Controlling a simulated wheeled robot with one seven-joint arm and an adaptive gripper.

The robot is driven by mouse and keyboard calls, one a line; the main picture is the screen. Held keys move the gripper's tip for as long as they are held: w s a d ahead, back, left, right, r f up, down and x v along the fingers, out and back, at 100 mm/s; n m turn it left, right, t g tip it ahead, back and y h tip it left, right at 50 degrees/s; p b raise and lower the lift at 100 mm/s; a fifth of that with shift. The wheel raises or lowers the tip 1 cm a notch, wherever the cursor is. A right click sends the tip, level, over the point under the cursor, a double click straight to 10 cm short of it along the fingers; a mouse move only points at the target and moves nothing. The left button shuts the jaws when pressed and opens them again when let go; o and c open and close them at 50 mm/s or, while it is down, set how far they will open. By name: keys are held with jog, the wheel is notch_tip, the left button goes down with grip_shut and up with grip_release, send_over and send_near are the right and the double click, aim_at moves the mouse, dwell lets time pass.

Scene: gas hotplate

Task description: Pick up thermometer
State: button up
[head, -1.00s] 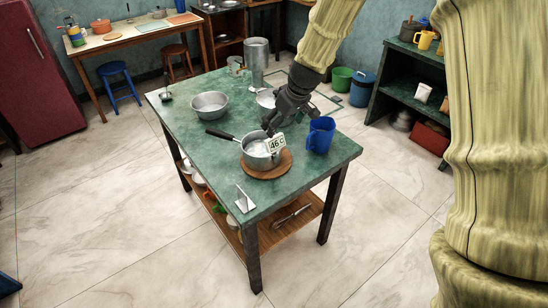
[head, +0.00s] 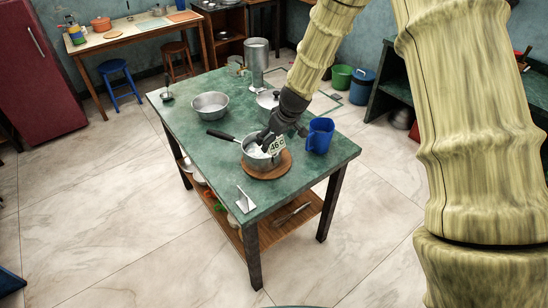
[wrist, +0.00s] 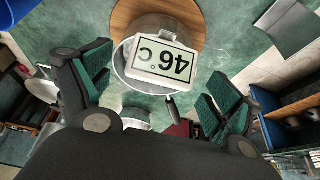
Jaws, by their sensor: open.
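The thermometer (head: 277,146) has a pale display reading 46 °C and stands at the right side of the saucepan (head: 252,157). In the wrist view the thermometer's display (wrist: 163,60) shows upside down in front of the pan (wrist: 128,64). My gripper (head: 268,138) is just above and beside the display, over the pan. In the wrist view my gripper (wrist: 150,95) is open, its two fingers spread left and right of the display, which lies farther off between them. The thermometer's lower part is hidden.
The pan sits on a round wooden board (head: 270,171) on the green table (head: 205,152). A blue jug (head: 319,135) stands close right of my gripper. A metal bowl (head: 210,105) and a lidded pot (head: 268,99) stand behind. A small metal stand (head: 246,200) is near the front edge.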

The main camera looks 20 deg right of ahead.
jog(key=shift+w+a+f, duration=0.1)
jog(key=shift+w+f, duration=0.1)
jog(key=shift+f, duration=0.4)
jog(key=c, duration=1.1)
notch_tip(320, 180, up, 10)
jog(key=shift+f+b, duration=0.25)
jog(key=shift+b, duration=0.95)
jog(key=shift+r+p, duration=1.8)
jog(key=shift+r, duration=1)
